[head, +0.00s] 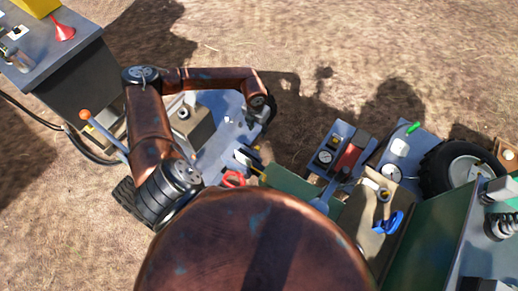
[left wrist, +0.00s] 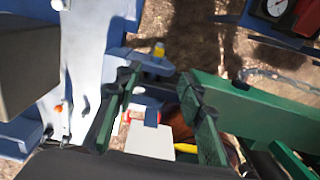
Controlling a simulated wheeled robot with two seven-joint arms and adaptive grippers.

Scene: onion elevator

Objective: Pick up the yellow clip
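A small yellow piece (left wrist: 159,49), which may be the yellow clip, shows on a blue ledge just beyond my left fingertips in the left wrist view. My left gripper (left wrist: 158,82) is open there, its dark-tipped green fingers spread apart. A white block with a blue end (left wrist: 150,140) shows between the lower fingers; I cannot tell whether they touch it. The clip cannot be made out surely there. My right gripper is not in view.
A red ring-shaped part (head: 233,179) lies close to the left gripper. A gauge box (head: 325,157), a blue valve handle (head: 388,222) and a black wheel (head: 455,168) crowd the right. A grey table (head: 55,50) stands upper left. Bare ground fills the top middle.

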